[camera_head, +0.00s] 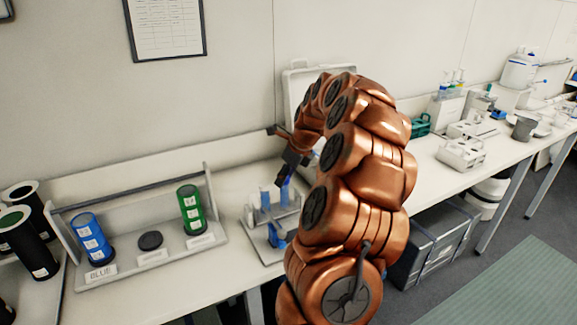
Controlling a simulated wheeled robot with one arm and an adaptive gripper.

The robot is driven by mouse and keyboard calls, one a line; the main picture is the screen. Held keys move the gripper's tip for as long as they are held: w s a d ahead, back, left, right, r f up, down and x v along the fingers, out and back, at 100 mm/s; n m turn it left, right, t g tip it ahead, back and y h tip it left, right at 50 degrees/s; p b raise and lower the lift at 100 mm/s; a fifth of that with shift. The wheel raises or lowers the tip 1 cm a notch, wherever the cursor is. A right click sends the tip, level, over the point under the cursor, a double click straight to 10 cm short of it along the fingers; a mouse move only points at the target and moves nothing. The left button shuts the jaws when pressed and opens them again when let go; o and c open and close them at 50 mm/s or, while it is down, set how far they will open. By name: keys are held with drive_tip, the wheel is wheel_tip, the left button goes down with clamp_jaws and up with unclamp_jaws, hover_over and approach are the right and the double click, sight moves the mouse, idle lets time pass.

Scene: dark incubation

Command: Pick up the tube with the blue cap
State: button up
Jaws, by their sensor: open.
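My gripper (283,180), dark and small in the head view, points down over a pale rack (262,216) on the bench. It is open. Blue tube-like items stand in the rack: one (284,193) is right under the gripper's fingers, and another (265,199) is just left of it. A further blue shape (275,236) shows low in the rack. At this size I cannot tell which is the tube with the blue cap, or whether the fingers touch it. My copper arm hides the area to the right of the rack.
Left of the rack, a grey holder (165,252) carries a blue container (93,238), a black disc (150,240) and a green container (191,210). Black cylinders (30,243) stand at far left. A pale wall rises behind. White racks (462,153) and other labware crowd the bench at right.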

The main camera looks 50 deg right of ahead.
sight(284, 193)
drive_tip(key=shift+p+x, duration=0.4)
drive_tip(key=shift+x, duration=1.35)
drive_tip(key=shift+c, duration=0.2)
clamp_jaws()
drive_tip(key=shift+w, duration=0.2)
drive_tip(key=shift+o, duration=2.2)
unclamp_jaws()
